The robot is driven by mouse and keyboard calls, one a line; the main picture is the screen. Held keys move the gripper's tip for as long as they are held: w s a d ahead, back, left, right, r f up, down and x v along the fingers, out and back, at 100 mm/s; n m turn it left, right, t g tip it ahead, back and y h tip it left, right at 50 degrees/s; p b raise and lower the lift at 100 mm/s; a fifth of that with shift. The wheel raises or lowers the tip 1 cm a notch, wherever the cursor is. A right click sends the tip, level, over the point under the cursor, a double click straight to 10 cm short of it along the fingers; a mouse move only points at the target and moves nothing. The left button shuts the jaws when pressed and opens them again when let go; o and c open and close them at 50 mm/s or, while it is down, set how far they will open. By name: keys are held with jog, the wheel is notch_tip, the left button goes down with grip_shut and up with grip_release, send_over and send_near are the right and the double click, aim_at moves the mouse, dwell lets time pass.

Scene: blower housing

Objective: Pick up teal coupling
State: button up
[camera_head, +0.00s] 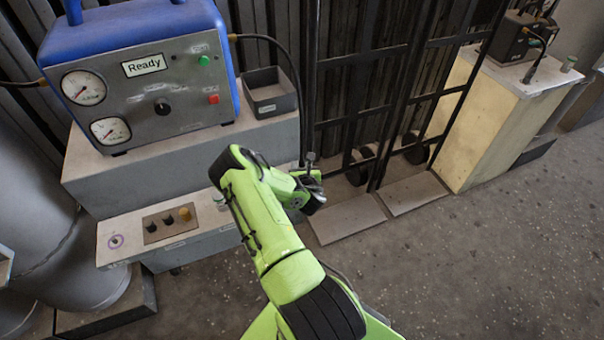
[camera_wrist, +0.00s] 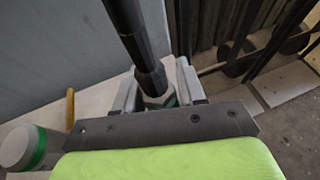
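A grey coupling with a teal-green ring (camera_wrist: 170,99) sits at the lower end of a thick black hose in the wrist view. The two grey fingers of my gripper (camera_wrist: 157,93) stand close on either side of it. I cannot tell whether they press on it or leave a small gap. In the head view, my gripper (camera_head: 308,188) is at the right end of the low bench, where the black hose (camera_head: 293,75) comes down from the blue machine. My arm hides most of the coupling there.
A pale cylinder with a green band (camera_wrist: 22,147) stands left of my gripper, with a yellow-orange knob (camera_wrist: 70,108) beyond it. The blue machine (camera_head: 140,75) reads "Ready". A dark open bin (camera_head: 270,93) stands beside it. A black metal rack (camera_head: 395,90) is behind; the floor (camera_head: 470,250) at right is clear.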

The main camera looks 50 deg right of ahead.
grip_shut()
notch_tip(320, 180, up, 10)
jog(key=p, duration=0.7)
